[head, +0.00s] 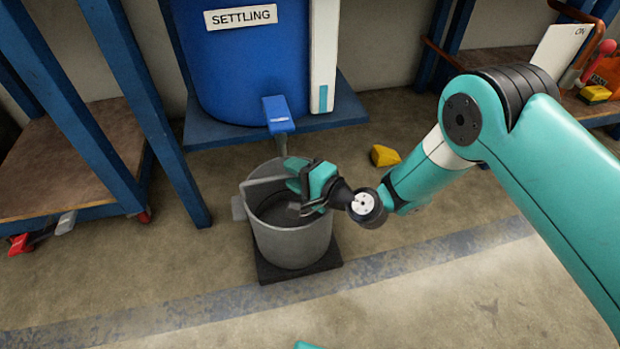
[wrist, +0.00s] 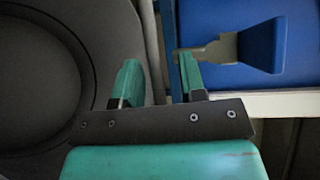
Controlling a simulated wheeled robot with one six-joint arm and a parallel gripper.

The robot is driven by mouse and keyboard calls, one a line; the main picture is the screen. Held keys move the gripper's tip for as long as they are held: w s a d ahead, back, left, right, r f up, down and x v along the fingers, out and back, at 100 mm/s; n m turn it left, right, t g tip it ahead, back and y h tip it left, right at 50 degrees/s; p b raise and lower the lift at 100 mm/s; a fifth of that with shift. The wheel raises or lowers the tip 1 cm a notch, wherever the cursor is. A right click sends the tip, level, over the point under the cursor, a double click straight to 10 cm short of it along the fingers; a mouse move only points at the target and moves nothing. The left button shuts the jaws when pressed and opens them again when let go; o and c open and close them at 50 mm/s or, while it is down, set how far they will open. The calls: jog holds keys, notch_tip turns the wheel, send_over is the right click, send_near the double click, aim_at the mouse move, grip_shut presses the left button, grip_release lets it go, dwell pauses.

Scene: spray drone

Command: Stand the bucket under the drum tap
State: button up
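The grey bucket (head: 292,245) stands upright on a dark square pad (head: 300,272) on the floor. Its handle (head: 262,181) lies across the far side of the rim. The blue drum (head: 250,70) labelled SETTLING stands behind, and its tap (head: 278,116) with a blue lever points down near the bucket's far rim. I cannot tell whether the spout is over the opening. My gripper (head: 309,177) is at the bucket's upper right. In the wrist view its fingers (wrist: 160,85) are apart with nothing clearly between them; the bucket (wrist: 40,90) is left, the tap (wrist: 215,50) right.
A blue-legged bench (head: 130,130) stands at left. A yellow block (head: 384,156) lies on the floor right of the bucket. A shelf (head: 490,60) with small items is at the upper right. The floor in front is clear, with a faded blue stripe (head: 420,258).

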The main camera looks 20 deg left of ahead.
jog(key=b+v, duration=0.1)
jog(key=v, duration=0.2)
jog(key=b+v, duration=0.2)
jog(key=v, duration=0.1)
jog(key=b+v, duration=0.2)
jog(key=v, duration=0.1)
jog(key=shift+f, duration=0.45)
jog(key=d+b, duration=0.1)
jog(key=b, duration=0.2)
jog(key=s+d+r+b, duration=0.1)
jog(key=b, duration=0.3)
jog(key=shift+d+r, duration=0.15)
jog(key=shift+d, duration=0.25)
jog(key=shift+r, duration=0.1)
